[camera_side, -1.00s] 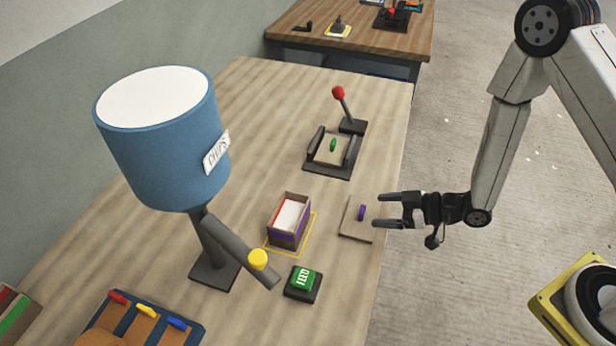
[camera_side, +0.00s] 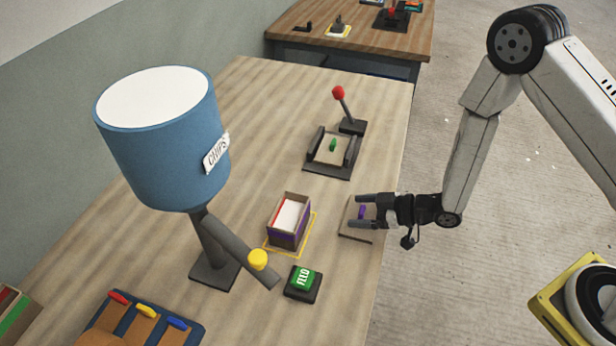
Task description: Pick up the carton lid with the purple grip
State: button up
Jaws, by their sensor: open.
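The carton lid (camera_side: 350,233) is a flat brown square lying on the table near its right edge. Its small upright purple grip (camera_side: 362,212) shows between the two fingers of my gripper (camera_side: 360,210). The gripper is open, with one finger on each side of the grip as seen from here. I cannot tell whether the fingers touch the grip or how high they are above the lid. The fingers and gripper body hide part of the lid.
An open carton (camera_side: 288,222) with a purple band stands inside a yellow outline left of the lid. A green FEED button (camera_side: 303,282) lies in front. A red-knobbed lever (camera_side: 345,110) and a fixture with a green-gripped lid (camera_side: 332,147) stand behind. A blue CHIPS hopper (camera_side: 165,140) rises at left.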

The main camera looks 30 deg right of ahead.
aim_at(362, 210)
jog(key=shift+c, duration=0.2)
grip_shut()
jog(key=shift+r, duration=0.15)
jog(key=shift+r, duration=4.9)
jog(key=w+a+r, duration=0.1)
jog(key=w+a, duration=0.1)
jog(key=a, duration=0.5)
jog(key=w+a+r, duration=0.1)
jog(key=w+a, duration=0.1)
jog(key=a, duration=0.6)
jog(key=shift+w, duration=0.3)
